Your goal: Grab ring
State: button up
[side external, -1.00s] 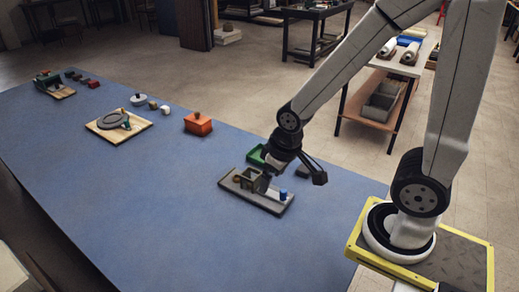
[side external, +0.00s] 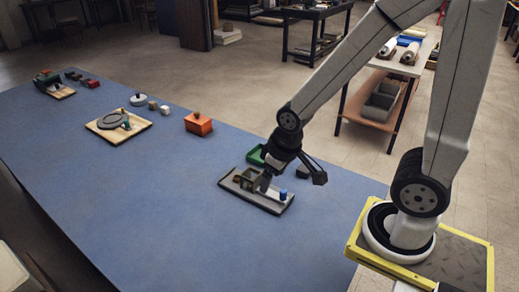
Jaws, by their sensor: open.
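A grey tray (side external: 236,187) lies on the blue table in front of my arm. A small olive-grey box (side external: 249,179) stands on it, with a small blue cylinder (side external: 283,192) to its right. A small tan round shape (side external: 237,179) sits by the left side of the box; it may be the ring, but it is too small to be sure. My gripper (side external: 266,185) points down over the tray, between the box and the blue cylinder. Its jaws are open, and no held object shows. The fingertips are small and dark, so contact with the box cannot be told.
An orange lidded box (side external: 198,124) and a wooden board (side external: 104,134) with a grey disc stand farther left. The table's near left area is clear.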

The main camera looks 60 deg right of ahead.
jog(key=w+d+f+n+g, duration=0.1)
jog(key=w+d+f+n, duration=0.15)
jog(key=w, duration=0.45)
jog(key=w+d+f+n, duration=0.1)
jog(key=w+d, duration=0.2)
jog(key=w, duration=0.4)
jog(key=n+g, duration=0.2)
jog(key=n, duration=0.1)
send_near(237, 177)
jog(key=shift+s+a+f, duration=0.15)
jog(key=shift+s+a, duration=0.1)
jog(key=shift+s, duration=0.1)
jog(key=shift+w+d+f, duration=0.2)
jog(key=shift+d+f, duration=0.1)
jog(key=shift+f, duration=1.4)
jog(key=shift+f, duration=0.1)
jog(key=shift+f, duration=2.5)
